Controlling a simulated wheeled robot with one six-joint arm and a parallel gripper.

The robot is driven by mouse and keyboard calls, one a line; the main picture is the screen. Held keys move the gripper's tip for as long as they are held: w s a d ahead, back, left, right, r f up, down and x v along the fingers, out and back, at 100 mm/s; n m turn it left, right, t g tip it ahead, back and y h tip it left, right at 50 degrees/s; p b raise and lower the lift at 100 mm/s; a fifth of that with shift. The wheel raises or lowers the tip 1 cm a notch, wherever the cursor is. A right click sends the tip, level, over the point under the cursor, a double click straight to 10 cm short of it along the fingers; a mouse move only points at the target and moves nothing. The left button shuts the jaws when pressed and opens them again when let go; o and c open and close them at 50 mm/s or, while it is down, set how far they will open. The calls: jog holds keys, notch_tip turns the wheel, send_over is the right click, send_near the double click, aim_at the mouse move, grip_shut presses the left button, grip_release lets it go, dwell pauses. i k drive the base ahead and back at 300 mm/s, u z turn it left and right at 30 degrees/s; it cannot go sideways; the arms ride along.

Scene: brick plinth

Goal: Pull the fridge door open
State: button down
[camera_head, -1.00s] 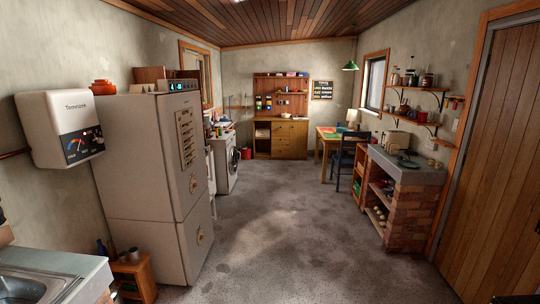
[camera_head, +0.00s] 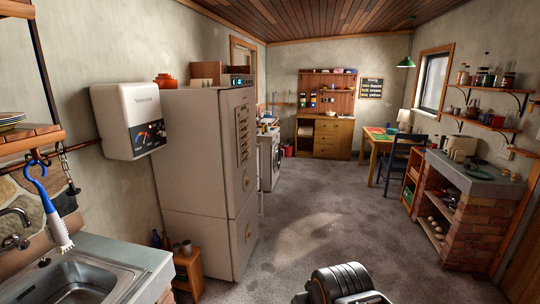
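The fridge (camera_head: 190,170) is a tall beige unit left of centre, seen from its side. My gripper's fingers are not in view.
A sink counter (camera_head: 150,262) and a small wooden stand (camera_head: 188,272) are at the near left. A brick plinth (camera_head: 470,222) stands along the right wall. The grey floor (camera_head: 325,215) between fridge and plinth is clear.

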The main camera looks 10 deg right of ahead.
aim_at(235, 104)
jog(key=z, duration=0.4)
jog(key=i, duration=1.25)
jog(key=z, duration=0.3)
jog(key=i, duration=2.3)
jog(key=u, duration=1.05)
jog(key=i, duration=0.8)
jog(key=u, duration=0.4)
